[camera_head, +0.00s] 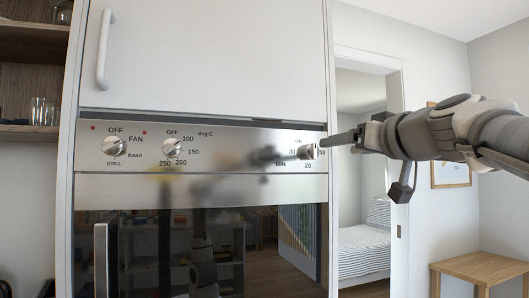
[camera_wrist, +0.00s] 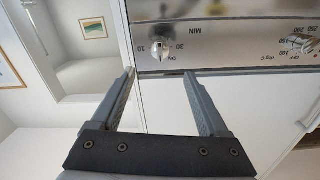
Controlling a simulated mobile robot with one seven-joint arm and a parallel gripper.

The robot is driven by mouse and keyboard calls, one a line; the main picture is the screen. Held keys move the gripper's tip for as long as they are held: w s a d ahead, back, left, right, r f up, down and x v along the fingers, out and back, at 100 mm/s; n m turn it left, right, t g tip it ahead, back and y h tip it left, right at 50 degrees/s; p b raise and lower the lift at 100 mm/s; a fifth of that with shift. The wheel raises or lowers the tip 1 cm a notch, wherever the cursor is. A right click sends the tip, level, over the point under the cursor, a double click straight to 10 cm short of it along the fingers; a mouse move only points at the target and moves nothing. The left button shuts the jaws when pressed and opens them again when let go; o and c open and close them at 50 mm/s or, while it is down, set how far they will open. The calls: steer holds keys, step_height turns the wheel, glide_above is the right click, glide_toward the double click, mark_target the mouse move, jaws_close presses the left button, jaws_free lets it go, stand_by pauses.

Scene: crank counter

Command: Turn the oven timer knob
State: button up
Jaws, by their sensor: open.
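The oven timer knob (camera_head: 307,151) is a small silver dial at the right end of the steel control panel (camera_head: 230,152), beside the MIN scale. In the wrist view, which is upside down, the timer knob (camera_wrist: 161,48) shows just beyond the gap between my fingertips, with its pointer visible. My gripper (camera_wrist: 160,74) is open and empty, its two dark fingers spread wider than the knob. In the head view my gripper (camera_head: 334,140) reaches in from the right, close to the knob. I cannot tell whether a finger touches it.
Two similar dials, the function knob (camera_head: 113,146) and the temperature knob (camera_head: 173,147), sit left on the panel. The oven door handle (camera_head: 101,260) is below, and a white cupboard door (camera_head: 205,60) is above. A doorway to a bedroom opens at right.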

mark_target(315, 150)
steer(key=p+x, duration=0.1)
steer(key=x, duration=1)
steer(key=shift+w+a+p, duration=0.15)
steer(key=shift+w+p, duration=0.15)
steer(key=shift+w, duration=0.1)
jaws_close()
